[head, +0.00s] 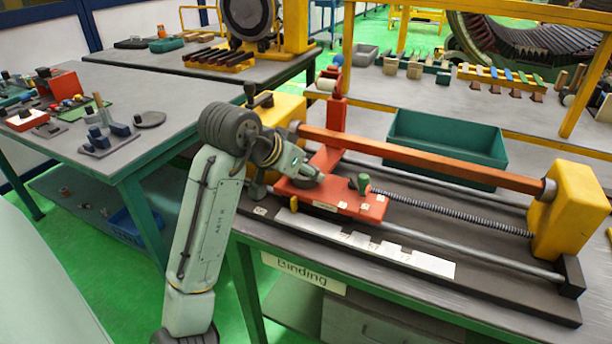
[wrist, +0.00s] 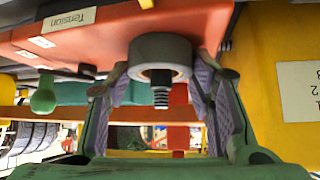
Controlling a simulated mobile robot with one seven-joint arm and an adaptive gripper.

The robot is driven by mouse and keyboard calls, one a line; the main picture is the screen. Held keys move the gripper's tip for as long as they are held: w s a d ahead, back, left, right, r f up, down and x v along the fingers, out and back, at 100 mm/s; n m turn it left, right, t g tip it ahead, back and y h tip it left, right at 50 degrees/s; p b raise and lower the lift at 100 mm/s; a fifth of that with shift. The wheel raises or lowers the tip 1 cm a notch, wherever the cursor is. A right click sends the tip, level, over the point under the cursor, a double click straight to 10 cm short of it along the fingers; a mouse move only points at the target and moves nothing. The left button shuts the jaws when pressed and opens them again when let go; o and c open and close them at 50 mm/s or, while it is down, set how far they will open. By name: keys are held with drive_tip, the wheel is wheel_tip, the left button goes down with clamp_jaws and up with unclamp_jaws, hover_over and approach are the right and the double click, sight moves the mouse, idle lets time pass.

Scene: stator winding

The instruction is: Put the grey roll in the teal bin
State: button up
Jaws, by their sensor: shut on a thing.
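The grey roll (wrist: 150,44), with a tan core and a dark threaded pin, shows in the wrist view right under the red-orange carriage. My gripper (wrist: 162,72) is shut on it, one purple-padded finger on each side. In the head view my gripper is at the left end of the carriage, largely hidden by its own wrist, and I cannot make out the roll there. The teal bin (head: 448,153) stands behind the long orange bar, to the right of my gripper. It looks empty.
The red-orange carriage (head: 345,201) with a green knob sits on rails between yellow end blocks (head: 570,215). The orange bar (head: 420,159) runs between my gripper and the bin. A post with a cream roll (head: 326,84) rises behind. A cluttered table (head: 150,85) is at left.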

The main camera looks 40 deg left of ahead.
drive_tip(key=shift+c, duration=0.7)
drive_tip(key=shift+r, duration=0.1)
wheel_tip(320, 180, up, 6)
drive_tip(key=shift+r+b, duration=0.2)
drive_tip(key=shift+b, duration=0.6)
drive_tip(key=s+b, duration=0.4)
drive_tip(key=s, duration=1.3)
drive_tip(key=shift+s+d+r, duration=0.25)
drive_tip(key=shift+s, duration=0.1)
